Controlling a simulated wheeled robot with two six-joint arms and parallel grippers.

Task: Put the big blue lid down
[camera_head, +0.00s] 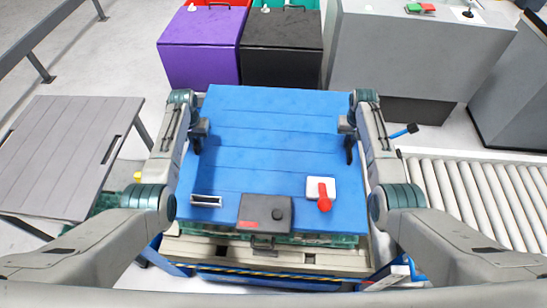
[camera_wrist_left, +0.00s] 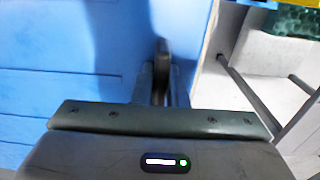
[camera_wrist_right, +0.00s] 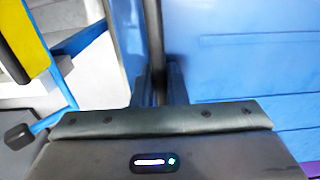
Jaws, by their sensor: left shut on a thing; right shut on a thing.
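The big blue lid (camera_head: 270,150) spans the middle of the head view, a wide slatted panel between my two arms. My left gripper (camera_head: 197,142) is shut on its left edge, and my right gripper (camera_head: 349,150) is shut on its right edge. The left wrist view shows the lid (camera_wrist_left: 60,60) beside the fingers (camera_wrist_left: 160,75). The right wrist view shows the lid (camera_wrist_right: 250,70) beside the fingers (camera_wrist_right: 160,80). Teal trays (camera_head: 310,240) show under the lid's near edge, above a pale base. I cannot tell whether the lid touches them.
A dark box with a knob (camera_head: 265,212) and a white plate with a red handle (camera_head: 321,188) show over the lid's near part. A slatted grey table (camera_head: 65,150) is left, a roller conveyor (camera_head: 480,195) right. Purple (camera_head: 203,45) and black (camera_head: 281,48) bins stand behind.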

